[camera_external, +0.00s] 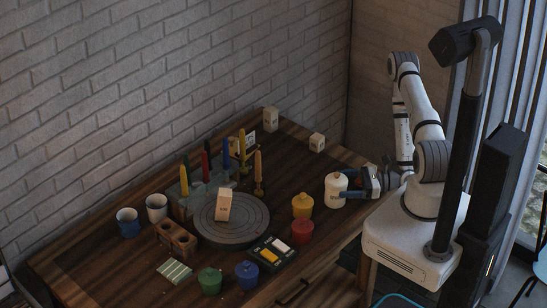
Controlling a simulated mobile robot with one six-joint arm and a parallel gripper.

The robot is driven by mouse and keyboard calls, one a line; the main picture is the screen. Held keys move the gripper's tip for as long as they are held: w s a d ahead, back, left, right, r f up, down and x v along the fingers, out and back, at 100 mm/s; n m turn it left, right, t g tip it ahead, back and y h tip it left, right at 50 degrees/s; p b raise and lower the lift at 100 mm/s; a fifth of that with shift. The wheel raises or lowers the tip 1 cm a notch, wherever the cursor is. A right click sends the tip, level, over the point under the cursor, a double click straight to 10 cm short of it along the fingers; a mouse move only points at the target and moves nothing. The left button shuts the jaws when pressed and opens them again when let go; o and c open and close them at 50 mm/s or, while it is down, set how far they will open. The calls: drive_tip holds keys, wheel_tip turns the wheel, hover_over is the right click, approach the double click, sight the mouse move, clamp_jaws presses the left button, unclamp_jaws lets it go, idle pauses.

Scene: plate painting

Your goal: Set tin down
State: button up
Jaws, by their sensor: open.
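A white tin (335,191) with a small knob on its lid and dark lettering stands upright at the right part of the wooden table (331,235). It appears to rest on the table top. My gripper (347,184) reaches in from the right, low and level, with its dark blue fingers at the tin's right side. The jaws are open. One finger shows near the tin's upper right and one lower down. Whether the fingers touch the tin cannot be told from this view.
Yellow (302,206) and red (302,230) pots stand close left of the tin. A grey turntable (234,233) bears a pale block (224,204).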

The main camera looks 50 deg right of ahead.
wheel_tip(320, 180, up, 6)
drive_tip(key=shift+w+a+f+p, duration=0.1)
drive_tip(key=shift+a+f+p, duration=0.05)
drive_tip(key=shift+p, duration=0.8)
drive_tip(key=shift+r+p, duration=0.55)
drive_tip(key=shift+r, duration=0.35)
drive_tip(key=s+a+r+n+g+h, duration=0.1)
drive_tip(key=s+a+r+n+g, duration=0.2)
drive_tip(key=r+n+g, duration=0.6)
drive_tip(key=s+a+r+n+g+h, duration=0.1)
drive_tip(key=s+a+r+n+g, duration=0.3)
drive_tip(key=n+g, duration=0.45)
drive_tip(key=d+r+n+t+h, duration=0.3)
drive_tip(key=r+n+t+h, duration=0.1)
drive_tip(key=r, duration=0.3)
drive_tip(key=d+r+n+t+h, duration=0.4)
drive_tip(key=r+n+h, duration=0.1)
drive_tip(key=r+h, duration=0.1)
drive_tip(key=shift+w+d+r+n+h, duration=0.25)
drive_tip(key=shift+r+n+h, duration=0.15)
drive_tip(key=shift+r, duration=0.3)
